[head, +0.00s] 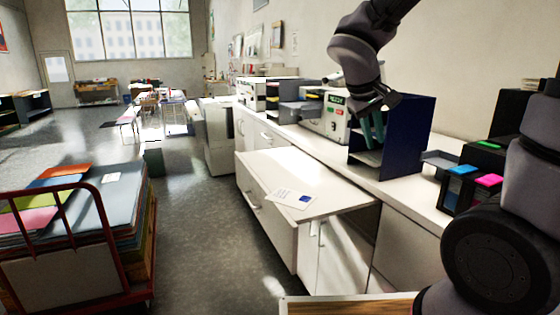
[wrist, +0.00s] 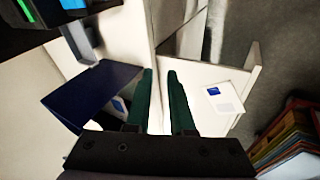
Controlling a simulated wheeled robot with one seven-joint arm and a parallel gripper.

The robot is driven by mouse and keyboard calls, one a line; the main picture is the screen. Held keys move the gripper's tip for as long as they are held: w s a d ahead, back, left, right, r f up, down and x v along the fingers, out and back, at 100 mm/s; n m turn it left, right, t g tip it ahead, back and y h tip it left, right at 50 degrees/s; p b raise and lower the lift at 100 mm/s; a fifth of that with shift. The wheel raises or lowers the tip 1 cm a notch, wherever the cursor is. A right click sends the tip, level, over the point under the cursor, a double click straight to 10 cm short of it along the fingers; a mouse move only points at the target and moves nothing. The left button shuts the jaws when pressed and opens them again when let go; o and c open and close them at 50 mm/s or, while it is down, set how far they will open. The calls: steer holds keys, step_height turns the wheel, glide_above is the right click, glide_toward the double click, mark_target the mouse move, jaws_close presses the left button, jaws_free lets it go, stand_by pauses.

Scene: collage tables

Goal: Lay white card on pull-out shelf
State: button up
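A white card (head: 291,199) with a blue patch and faint print lies flat on the white pull-out shelf (head: 270,168), near its front right part. The wrist view also shows the card (wrist: 226,103) on the shelf (wrist: 196,78), to the right of my fingers. My gripper (head: 374,132), with green fingers, is up by the dark blue holder (head: 408,125), apart from the card. In the wrist view my gripper (wrist: 160,73) has a narrow gap between its fingers with nothing in it.
The dark blue holder (wrist: 92,92) stands on the counter; something white and blue shows in it. A black rack (head: 465,185) with coloured tabs is at the right. A red cart (head: 105,225) of coloured sheets stands left, with floor between it and the cabinets.

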steer(key=s+d+r+m+t+y, duration=0.2)
steer(key=s+r+m+y, duration=0.4)
steer(key=s+r, duration=0.3)
steer(key=shift+s+d+r+m+t, duration=0.2)
steer(key=shift+s+m+t, duration=0.35)
steer(key=shift+m+t, duration=0.05)
